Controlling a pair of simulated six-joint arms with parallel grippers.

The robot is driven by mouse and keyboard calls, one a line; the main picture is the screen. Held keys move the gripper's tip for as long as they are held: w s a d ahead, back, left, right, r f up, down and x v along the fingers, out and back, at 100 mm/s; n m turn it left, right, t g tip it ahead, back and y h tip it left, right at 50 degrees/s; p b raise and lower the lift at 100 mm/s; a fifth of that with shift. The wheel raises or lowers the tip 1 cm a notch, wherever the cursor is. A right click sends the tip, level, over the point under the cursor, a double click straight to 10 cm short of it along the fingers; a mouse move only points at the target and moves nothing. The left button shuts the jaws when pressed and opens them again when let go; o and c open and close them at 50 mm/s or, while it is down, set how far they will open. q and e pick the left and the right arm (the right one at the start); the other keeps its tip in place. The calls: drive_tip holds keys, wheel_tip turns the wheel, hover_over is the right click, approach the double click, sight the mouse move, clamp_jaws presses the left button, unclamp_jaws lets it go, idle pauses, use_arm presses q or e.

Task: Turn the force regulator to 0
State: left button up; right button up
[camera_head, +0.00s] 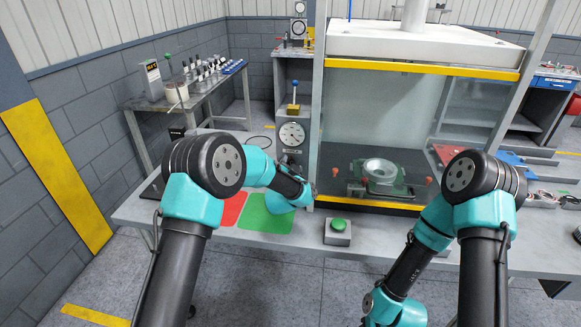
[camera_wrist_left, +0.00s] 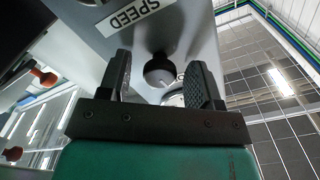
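My left gripper (camera_wrist_left: 160,68) is open, with its two dark fingers apart in the left wrist view. A dark round knob (camera_wrist_left: 159,71) shows between the fingertips, and I see no finger touching it. It sits on a grey panel beside a label reading SPEED (camera_wrist_left: 128,14). A pale round part, perhaps a dial (camera_wrist_left: 173,99), is partly hidden behind the gripper body. In the head view a white dial gauge (camera_head: 292,134) is on the grey column, above my left wrist. No readable force label or setting shows. My right gripper is out of view.
The press enclosure (camera_head: 425,37) stands right of the column, with a green fixture (camera_head: 382,172) inside. A green button box (camera_head: 338,231) and red (camera_head: 229,209) and green (camera_head: 265,221) mats lie on the bench. A side table (camera_head: 190,88) is at left.

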use_arm(q)
drive_tip(key=c, duration=0.9)
drive_tip(key=shift+n, duration=3.5)
drive_tip(key=o, duration=0.9)
drive_tip(key=shift+s, duration=0.1)
drive_tip(key=s, duration=0.5)
drive_tip(key=s+a, duration=0.1)
drive_tip(key=s, duration=0.5)
drive_tip(key=s+a, duration=0.1)
drive_tip(key=s, duration=0.5)
drive_tip(key=shift+a, duration=0.25)
